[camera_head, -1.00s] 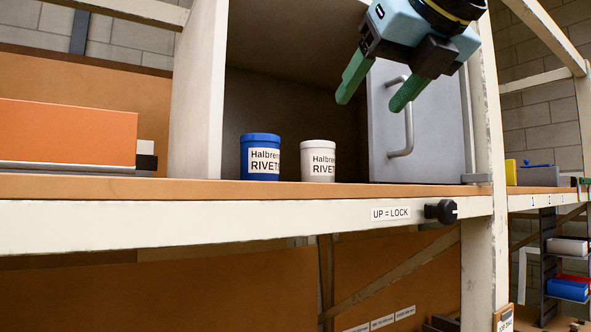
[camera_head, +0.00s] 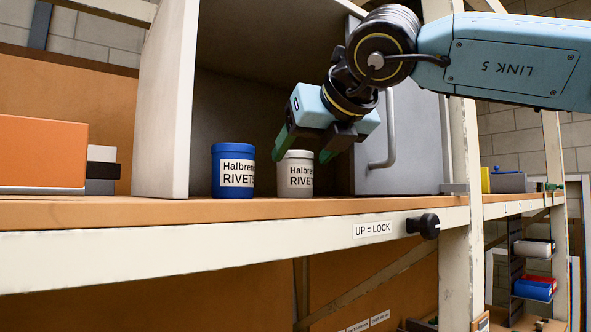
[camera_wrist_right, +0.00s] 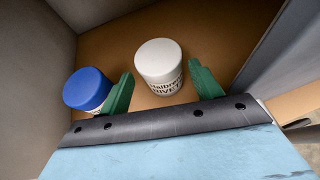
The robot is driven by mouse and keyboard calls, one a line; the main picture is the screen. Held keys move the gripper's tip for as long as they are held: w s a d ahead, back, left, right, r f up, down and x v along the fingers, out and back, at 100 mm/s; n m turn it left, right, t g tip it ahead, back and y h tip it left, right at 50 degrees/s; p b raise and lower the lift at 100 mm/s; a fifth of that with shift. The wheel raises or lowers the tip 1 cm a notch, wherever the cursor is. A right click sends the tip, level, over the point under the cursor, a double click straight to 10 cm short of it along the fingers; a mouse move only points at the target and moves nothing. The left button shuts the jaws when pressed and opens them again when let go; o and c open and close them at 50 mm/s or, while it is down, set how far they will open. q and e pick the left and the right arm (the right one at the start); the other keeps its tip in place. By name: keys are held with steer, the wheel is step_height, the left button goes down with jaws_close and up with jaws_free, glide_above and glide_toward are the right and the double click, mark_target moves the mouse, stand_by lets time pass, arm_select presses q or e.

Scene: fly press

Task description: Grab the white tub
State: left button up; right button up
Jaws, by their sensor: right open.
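The white tub (camera_head: 295,175) with a "RIVETS" label stands upright on the shelf inside an open compartment. It also shows in the right wrist view (camera_wrist_right: 158,62), ahead of and between my green fingers. My right gripper (camera_head: 303,152) is open, with one finger on either side of the tub's upper part in the head view. I cannot tell whether a finger touches it. A blue tub (camera_head: 232,170) stands just left of the white one, and in the right wrist view (camera_wrist_right: 88,88) it is close beside my left-hand finger. My left gripper is not in view.
A grey door with a bar handle (camera_head: 388,135) stands at the compartment's right. A pale upright panel (camera_head: 162,110) bounds it on the left. The shelf front carries a black knob (camera_head: 428,226) by an "UP = LOCK" label (camera_head: 373,229). An orange box (camera_head: 42,152) sits far left.

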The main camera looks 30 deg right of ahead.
steer(key=x, duration=0.3)
steer(key=shift+w, duration=0.15)
steer(key=shift+r, duration=0.1)
steer(key=shift+c, duration=0.6)
steer(key=c, duration=0.7)
steer(key=shift+c, duration=0.9)
steer(key=shift+r, duration=0.1)
